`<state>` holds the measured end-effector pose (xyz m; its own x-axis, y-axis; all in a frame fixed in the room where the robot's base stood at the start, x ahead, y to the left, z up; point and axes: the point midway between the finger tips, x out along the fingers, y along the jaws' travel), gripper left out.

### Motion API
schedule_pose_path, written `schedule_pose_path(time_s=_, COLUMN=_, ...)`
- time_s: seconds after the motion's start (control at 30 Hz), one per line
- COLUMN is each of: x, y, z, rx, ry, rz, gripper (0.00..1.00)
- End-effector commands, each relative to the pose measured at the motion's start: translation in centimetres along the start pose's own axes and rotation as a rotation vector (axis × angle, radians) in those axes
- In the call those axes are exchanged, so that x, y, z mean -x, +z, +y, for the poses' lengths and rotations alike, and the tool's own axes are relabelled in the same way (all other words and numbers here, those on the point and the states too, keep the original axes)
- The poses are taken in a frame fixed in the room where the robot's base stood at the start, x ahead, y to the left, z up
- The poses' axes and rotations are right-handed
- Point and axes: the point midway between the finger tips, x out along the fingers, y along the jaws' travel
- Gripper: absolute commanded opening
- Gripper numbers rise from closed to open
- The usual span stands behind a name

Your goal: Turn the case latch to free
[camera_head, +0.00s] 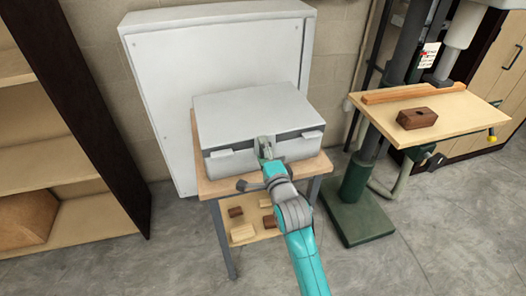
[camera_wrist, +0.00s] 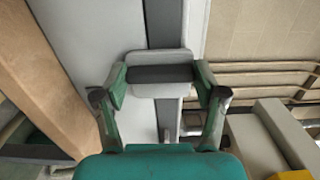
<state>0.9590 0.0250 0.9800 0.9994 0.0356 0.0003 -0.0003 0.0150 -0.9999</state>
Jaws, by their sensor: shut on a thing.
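The grey case (camera_head: 250,108) sits on a small wooden-topped table, with a dark seam along its front. The case latch (camera_wrist: 160,58) is a pale rounded plate with a dark band, lying across that seam in the wrist view. My gripper (camera_wrist: 161,76) has one green finger at each side of the latch and is shut on it. In the head view my gripper (camera_head: 265,152) is at the middle of the case front and hides most of the latch.
The table (camera_head: 207,187) has a lower shelf with several small wood blocks (camera_head: 242,232). A large pale panel (camera_head: 220,55) stands behind the case. A drill-press table (camera_head: 450,120) with a dark block stands at the right, and shelving (camera_head: 45,190) at the left. Floor between is clear.

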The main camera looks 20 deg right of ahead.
Motion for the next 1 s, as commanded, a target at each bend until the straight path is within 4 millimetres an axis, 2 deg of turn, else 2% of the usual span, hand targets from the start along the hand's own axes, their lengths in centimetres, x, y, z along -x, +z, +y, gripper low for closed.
schedule_pose_path(time_s=0.17, x=0.0, y=0.0, z=0.1, rx=-0.002, ry=0.002, rz=0.000, gripper=0.36)
schedule_pose_path(time_s=0.2, x=0.0, y=0.0, z=0.1, rx=-0.002, ry=0.001, rz=0.000, gripper=0.75)
schedule_pose_path(time_s=0.3, x=0.0, y=0.0, z=0.1, rx=-0.001, ry=0.001, rz=0.000, gripper=0.96)
schedule_pose_path(time_s=0.73, x=0.6, y=0.0, z=0.0, rx=0.000, ry=0.000, rz=0.000, gripper=0.96)
schedule_pose_path(time_s=0.87, x=2.2, y=0.0, z=0.1, rx=0.000, ry=0.001, rz=0.000, gripper=0.96)
schedule_pose_path(time_s=1.0, x=4.8, y=0.0, z=0.2, rx=0.000, ry=0.003, rz=0.000, gripper=0.96)
